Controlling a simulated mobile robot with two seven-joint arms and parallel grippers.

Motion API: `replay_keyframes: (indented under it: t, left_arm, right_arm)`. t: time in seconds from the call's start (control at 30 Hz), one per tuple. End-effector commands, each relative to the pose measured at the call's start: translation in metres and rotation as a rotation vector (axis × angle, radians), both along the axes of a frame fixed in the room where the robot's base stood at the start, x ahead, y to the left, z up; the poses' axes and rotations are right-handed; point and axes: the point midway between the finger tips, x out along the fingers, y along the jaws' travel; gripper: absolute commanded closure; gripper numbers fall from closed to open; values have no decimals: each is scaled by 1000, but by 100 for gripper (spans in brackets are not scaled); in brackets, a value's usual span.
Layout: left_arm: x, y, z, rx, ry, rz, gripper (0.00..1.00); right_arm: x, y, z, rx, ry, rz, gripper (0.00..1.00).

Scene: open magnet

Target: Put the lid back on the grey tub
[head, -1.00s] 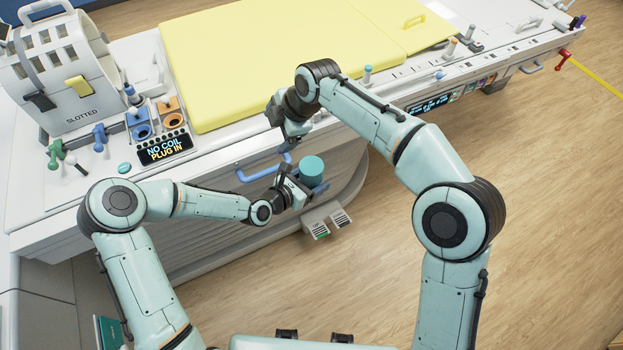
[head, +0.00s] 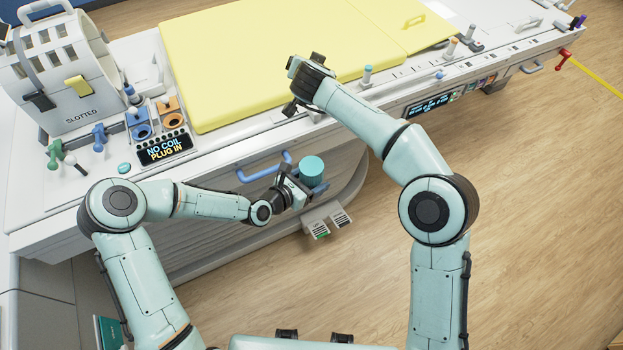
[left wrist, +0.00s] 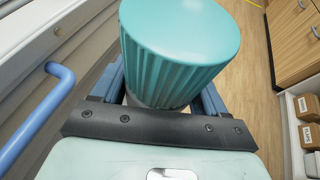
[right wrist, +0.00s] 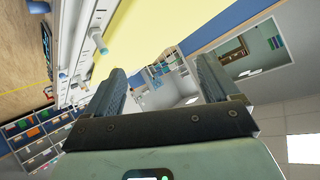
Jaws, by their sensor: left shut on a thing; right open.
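The teal ribbed lid (head: 312,168) sits over the top of the grey tub (left wrist: 150,101). The lid (left wrist: 180,42) fills the upper middle of the left wrist view and hides most of the tub; whether it is fully seated I cannot tell. My left gripper (head: 300,188) is shut on the tub below the lid and holds it in front of the table's side. My right gripper (head: 291,108) is open and empty, above the table's near edge, up and away from the lid. Its fingers (right wrist: 163,82) have nothing between them in the right wrist view.
A blue rail handle (head: 258,173) on the table's side is left of the tub. The white table (head: 225,150) with its yellow pad (head: 250,60) lies behind. A pedal unit (head: 328,222) is on the floor below the tub. The wooden floor to the right is clear.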

Motion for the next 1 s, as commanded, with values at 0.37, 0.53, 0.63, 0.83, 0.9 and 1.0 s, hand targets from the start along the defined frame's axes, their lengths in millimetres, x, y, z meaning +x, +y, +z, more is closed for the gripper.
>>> replay_keyframes:
  t: [0.37,0.53,0.63,0.83,0.9,1.0]
  left_arm:
    - [1,-1,2,-1,-4,0,100]
    - [1,-1,2,-1,-4,0,100]
    - [1,-1,2,-1,-4,0,100]
    - [1,-1,2,-1,-4,0,100]
    - [1,-1,2,-1,-4,0,100]
    - [1,-1,2,-1,-4,0,100]
  right_arm:
    - [-120,-19,-102,76,799,-277,12]
    - [-154,-15,-109,72,979,-285,12]
    - [-162,-14,-109,71,1020,-285,12]
    - [-164,-14,-109,70,1029,-285,12]
    - [-164,-14,-109,70,1028,-285,12]
    - [-164,-14,-111,70,1027,-285,12]
